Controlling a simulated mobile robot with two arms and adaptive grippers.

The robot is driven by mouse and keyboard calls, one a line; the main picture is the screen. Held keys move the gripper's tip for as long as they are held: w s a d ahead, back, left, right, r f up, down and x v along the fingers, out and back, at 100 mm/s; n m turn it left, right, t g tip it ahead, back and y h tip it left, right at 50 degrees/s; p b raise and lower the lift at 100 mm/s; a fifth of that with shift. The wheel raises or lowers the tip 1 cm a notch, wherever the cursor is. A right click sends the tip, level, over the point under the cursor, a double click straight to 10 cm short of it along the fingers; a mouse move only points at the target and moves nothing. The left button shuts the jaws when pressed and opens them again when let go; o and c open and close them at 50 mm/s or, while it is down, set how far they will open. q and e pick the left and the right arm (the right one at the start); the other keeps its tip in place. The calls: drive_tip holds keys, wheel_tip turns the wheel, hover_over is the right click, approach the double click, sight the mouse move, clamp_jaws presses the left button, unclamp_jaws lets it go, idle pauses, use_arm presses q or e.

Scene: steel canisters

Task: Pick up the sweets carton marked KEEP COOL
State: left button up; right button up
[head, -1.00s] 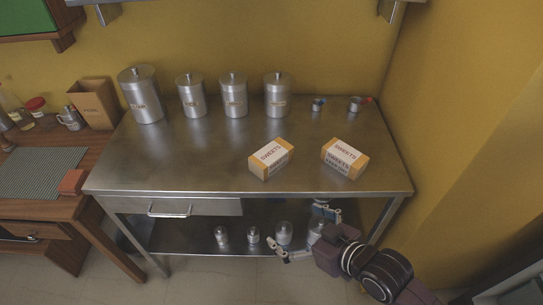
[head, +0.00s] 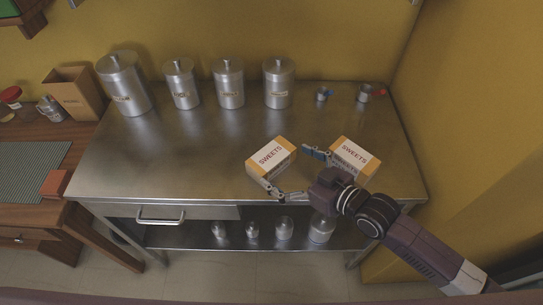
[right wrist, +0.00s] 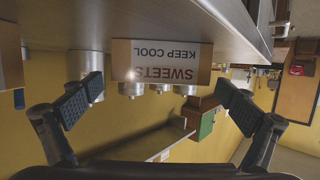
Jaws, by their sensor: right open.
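Two white-and-orange sweets cartons lie on the steel table. The left carton (head: 269,156) is beside my right gripper (head: 284,168), which is open with one finger near its front side and one near its right side. In the right wrist view this carton (right wrist: 160,62) appears upside down, its face reading SWEETS and KEEP COOL. It sits ahead of and between the spread fingers (right wrist: 160,88), with nothing gripped. The right carton (head: 355,154) is behind the gripper, partly covered by it; its side marking is not readable. My left gripper is not in view.
Several steel canisters (head: 229,84) stand along the table's back. Two small metal cups (head: 366,93) stand at the back right. The steel table (head: 190,150) is bare left of the cartons. A lower shelf holds small jars (head: 284,228). A wooden table (head: 85,147) adjoins at left.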

sight(271, 157)
drive_tip(key=x, duration=0.3)
drive_tip(key=shift+w+a+r+p, duration=0.1)
drive_tip(key=shift+w+a+p, duration=0.15)
drive_tip(key=shift+a+p, duration=0.15)
drive_tip(key=shift+w+a+f, duration=0.3)
drive_tip(key=shift+w+a, duration=0.15)
drive_tip(key=shift+w, duration=0.05)
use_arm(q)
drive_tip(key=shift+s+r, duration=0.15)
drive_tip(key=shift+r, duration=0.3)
use_arm(e)
drive_tip(key=shift+r, duration=0.1)
drive_tip(key=c, duration=1.2)
